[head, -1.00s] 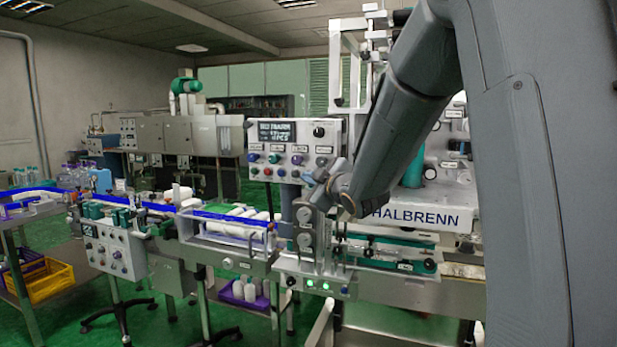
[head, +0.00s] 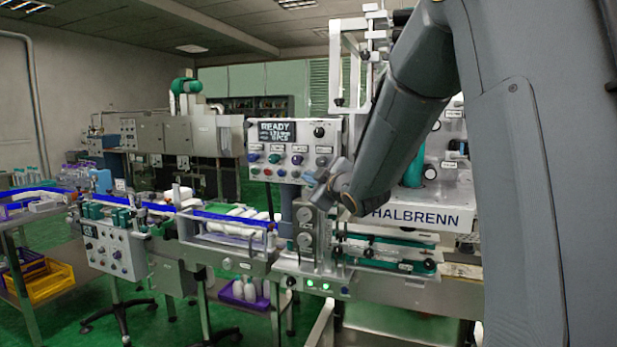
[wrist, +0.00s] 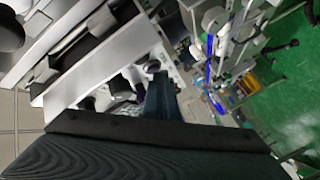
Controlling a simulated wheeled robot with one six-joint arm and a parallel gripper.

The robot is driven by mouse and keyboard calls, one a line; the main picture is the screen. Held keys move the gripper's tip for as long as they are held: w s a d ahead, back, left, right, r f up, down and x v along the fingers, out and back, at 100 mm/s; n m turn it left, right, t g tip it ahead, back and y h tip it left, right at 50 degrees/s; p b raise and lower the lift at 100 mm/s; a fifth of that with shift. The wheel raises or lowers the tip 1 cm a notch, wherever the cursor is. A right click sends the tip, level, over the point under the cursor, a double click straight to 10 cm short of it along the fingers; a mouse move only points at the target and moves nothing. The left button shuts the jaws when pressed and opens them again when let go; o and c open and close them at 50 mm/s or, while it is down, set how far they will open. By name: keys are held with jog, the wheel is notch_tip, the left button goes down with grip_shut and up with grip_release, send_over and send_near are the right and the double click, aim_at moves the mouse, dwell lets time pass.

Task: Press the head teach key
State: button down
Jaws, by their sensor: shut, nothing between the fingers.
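The control panel (head: 263,164) with its small keys and knobs stands at the middle of the head view. Its display (head: 277,132) shows READY with smaller lines beneath. Coloured buttons and dark knobs sit in rows under it; their labels are too small to read, so I cannot tell which is the head teach key. My gripper (head: 318,188) is shut and empty at the panel's lower right corner, partly hidden by its own wrist. I cannot tell whether it touches anything. In the wrist view the dark fingers (wrist: 161,98) point towards pale machine parts.
The HALBRENN machine (head: 417,217) stands right of the panel, close behind my arm. A conveyor with white bottles (head: 245,213) runs left below the panel. A second control box (head: 108,249) hangs further left. A yellow crate (head: 48,282) sits at lower left.

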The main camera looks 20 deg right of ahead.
jog(key=shift+s, duration=0.1)
jog(key=shift+s+a, duration=0.45)
jog(key=shift+s, duration=0.15)
jog(key=shift+s+a+b, duration=0.3)
jog(key=shift+s+a, duration=0.45)
jog(key=shift+s, duration=0.25)
jog(key=shift+s+a+b, duration=0.3)
jog(key=shift+s+a, duration=0.45)
jog(key=shift+s, duration=0.25)
jog(key=shift+f, duration=0.1)
jog(key=s+d+f+m+g+h, duration=0.15)
jog(key=s+f+m+g, duration=0.25)
jog(key=s+f, duration=0.45)
jog(key=s+d+f+m+g+h, duration=0.1)
jog(key=s+f+m+g+h, duration=0.3)
jog(key=f, duration=0.8)
jog(key=s+a+f+m+g+y, duration=0.1)
jog(key=s+f+g, duration=0.3)
jog(key=s, duration=0.6)
jog(key=s+a+f+m+g+y, duration=0.1)
jog(key=s+f+g, duration=0.3)
jog(key=s, duration=0.6)
jog(key=shift+s+a+f+m+g, duration=0.3)
jog(key=shift+f+m, duration=0.3)
jog(key=shift+m, duration=0.3)
